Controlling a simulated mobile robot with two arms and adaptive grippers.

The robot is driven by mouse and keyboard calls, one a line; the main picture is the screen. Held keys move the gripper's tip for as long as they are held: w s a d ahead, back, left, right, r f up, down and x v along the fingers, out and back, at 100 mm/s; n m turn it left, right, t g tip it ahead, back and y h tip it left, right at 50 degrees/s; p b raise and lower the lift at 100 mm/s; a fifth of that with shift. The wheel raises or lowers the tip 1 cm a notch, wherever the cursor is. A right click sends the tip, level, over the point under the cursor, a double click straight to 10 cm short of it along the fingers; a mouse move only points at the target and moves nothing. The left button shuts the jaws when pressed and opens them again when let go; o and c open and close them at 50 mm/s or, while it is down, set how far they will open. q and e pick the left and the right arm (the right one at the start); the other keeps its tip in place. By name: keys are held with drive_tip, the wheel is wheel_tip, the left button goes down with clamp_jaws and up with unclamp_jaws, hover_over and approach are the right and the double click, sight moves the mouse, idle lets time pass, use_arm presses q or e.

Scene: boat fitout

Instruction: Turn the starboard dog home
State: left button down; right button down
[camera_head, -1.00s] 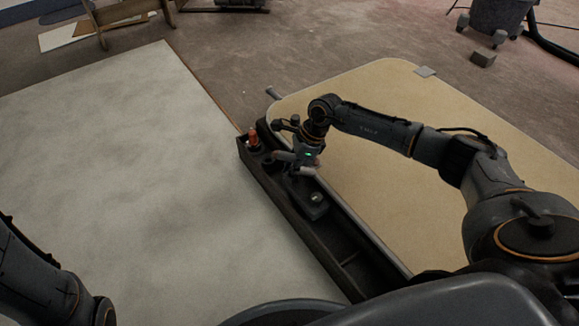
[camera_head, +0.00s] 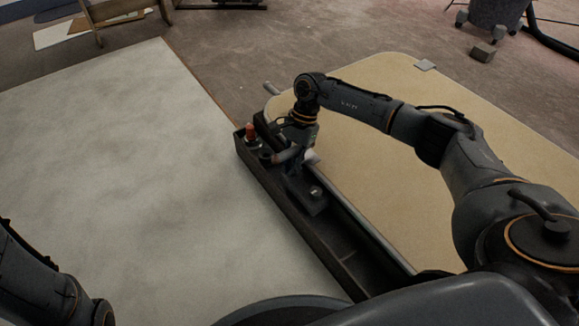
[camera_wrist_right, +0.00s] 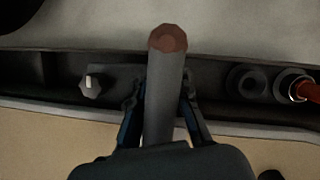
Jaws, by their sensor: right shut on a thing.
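The starboard dog shows as a grey round lever (camera_head: 287,155) with a reddish-brown tip over the dark trough. In the right wrist view the lever (camera_wrist_right: 165,95) stands between the fingers, its tip pointing away from the palm toward the pale panel. My right gripper (camera_head: 294,157) is shut on this lever; its fingers also show in the right wrist view (camera_wrist_right: 163,100), one on each side. The lever's pivot is hidden behind the gripper. Of my left arm, only links show at the lower left in the head view; its gripper is out of view.
The dark trough (camera_head: 340,250) runs between a pale panel (camera_head: 120,170) and a tan panel (camera_head: 440,150). It holds a red-topped piece (camera_head: 250,132), a dark round socket (camera_wrist_right: 249,81) and a bolt head with a pale mark (camera_wrist_right: 92,86).

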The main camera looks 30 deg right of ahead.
sight(296, 146)
drive_tip(key=shift+d+n, duration=0.15)
drive_tip(key=shift+n, duration=0.25)
drive_tip(key=c, duration=1.2)
unclamp_jaws()
drive_tip(key=v, duration=1.2)
drive_tip(key=shift+w, duration=0.15)
